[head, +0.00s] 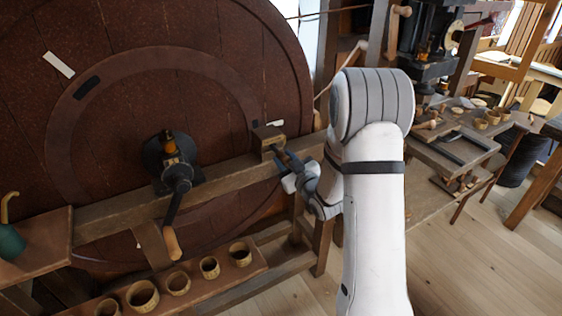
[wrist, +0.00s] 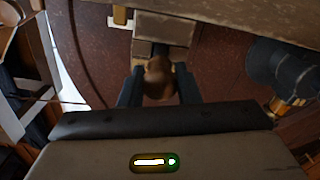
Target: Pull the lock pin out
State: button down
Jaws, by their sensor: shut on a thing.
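Beyond the knob is a wooden block (wrist: 163,28). In the head view the block (head: 268,138) sits on the wooden rail in front of the big wheel. My gripper (head: 283,160) is just right of and below the block there, and its fingers mostly hide the pin. I cannot tell how deep the pin sits.
A large dark red-brown wheel (head: 120,110) fills the left. A crank with a wooden handle (head: 172,243) hangs from its hub, left of my gripper. Several wooden cups (head: 209,267) stand on a low shelf below. Benches with cups (head: 484,122) are at the right; the floor (head: 470,245) is clear.

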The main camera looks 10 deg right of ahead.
jog(key=shift+s+f, duration=0.15)
jog(key=c, duration=1.4)
grip_release()
jog(key=shift+c, duration=0.2)
jog(key=shift+o, duration=0.8)
jog(key=shift+s+d, duration=0.1)
jog(key=shift+s, duration=0.05)
jog(key=shift+o, duration=1.1)
jog(key=b+v, duration=0.2)
jog(key=v, duration=0.5)
jog(key=shift+s, duration=0.3)
jog(key=shift+d, duration=0.1)
